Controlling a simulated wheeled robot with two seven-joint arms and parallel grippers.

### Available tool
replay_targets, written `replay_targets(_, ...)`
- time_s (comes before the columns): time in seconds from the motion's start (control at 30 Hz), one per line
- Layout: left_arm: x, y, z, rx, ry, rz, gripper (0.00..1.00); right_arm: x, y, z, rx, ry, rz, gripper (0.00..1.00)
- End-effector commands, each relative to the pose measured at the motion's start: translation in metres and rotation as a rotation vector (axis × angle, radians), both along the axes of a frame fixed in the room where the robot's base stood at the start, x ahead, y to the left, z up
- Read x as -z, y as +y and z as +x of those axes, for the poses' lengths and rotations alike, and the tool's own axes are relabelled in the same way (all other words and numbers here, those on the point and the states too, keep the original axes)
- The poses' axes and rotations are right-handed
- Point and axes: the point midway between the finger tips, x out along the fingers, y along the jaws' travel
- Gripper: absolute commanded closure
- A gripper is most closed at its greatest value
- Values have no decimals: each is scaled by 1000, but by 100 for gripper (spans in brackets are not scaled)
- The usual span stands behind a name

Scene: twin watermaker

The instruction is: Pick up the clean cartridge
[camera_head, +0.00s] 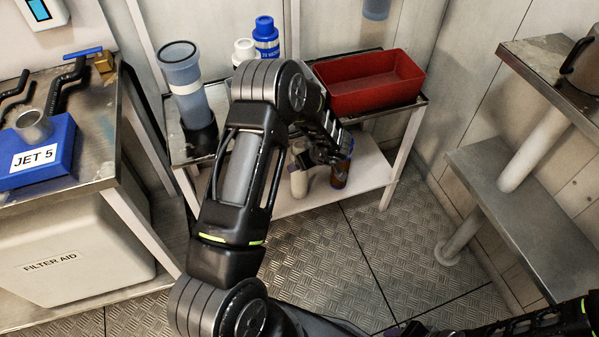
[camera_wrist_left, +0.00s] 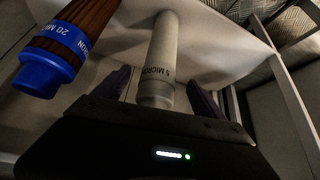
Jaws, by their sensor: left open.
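A white cartridge (camera_wrist_left: 165,60) marked 5 MICRON lies between the spread fingers of my left gripper (camera_wrist_left: 163,92) in the left wrist view. The gripper is open; contact with the cartridge cannot be told. In the head view this white cartridge (camera_head: 299,178) stands on the lower shelf, partly behind my left arm. A brown cartridge (camera_wrist_left: 92,25) with a blue cap and a 20 MICRON band stands beside it, also seen in the head view (camera_head: 341,172). A white-capped item (camera_head: 244,50) and a blue one (camera_head: 265,38) stand on the upper shelf. My right gripper seems cut off at the bottom edge.
A red bin (camera_head: 370,82) and a grey-blue cylinder (camera_head: 183,82) stand on the upper shelf (camera_head: 408,104). The lower shelf (camera_head: 370,175) is clear right of the brown cartridge.

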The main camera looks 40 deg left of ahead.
Motion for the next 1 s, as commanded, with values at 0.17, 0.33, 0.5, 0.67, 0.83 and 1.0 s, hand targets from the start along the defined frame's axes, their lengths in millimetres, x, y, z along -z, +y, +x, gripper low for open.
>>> replay_targets(0.17,7,3,1,-1,1,0,19,4,0,0,0,0,0,64)
replay_targets(0.33,29,14,6,-1,1,-1,19,16,0,0,1,0,0,64)
replay_targets(0.5,44,24,11,-1,1,0,19,21,0,0,2,1,0,64)
replay_targets(0.67,44,25,12,0,0,0,19,20,0,0,2,1,0,64)
replay_targets(0.83,44,25,12,0,0,0,19,20,0,0,2,1,0,64)
replay_targets(1.0,44,25,12,0,0,0,19,20,0,0,2,1,0,64)
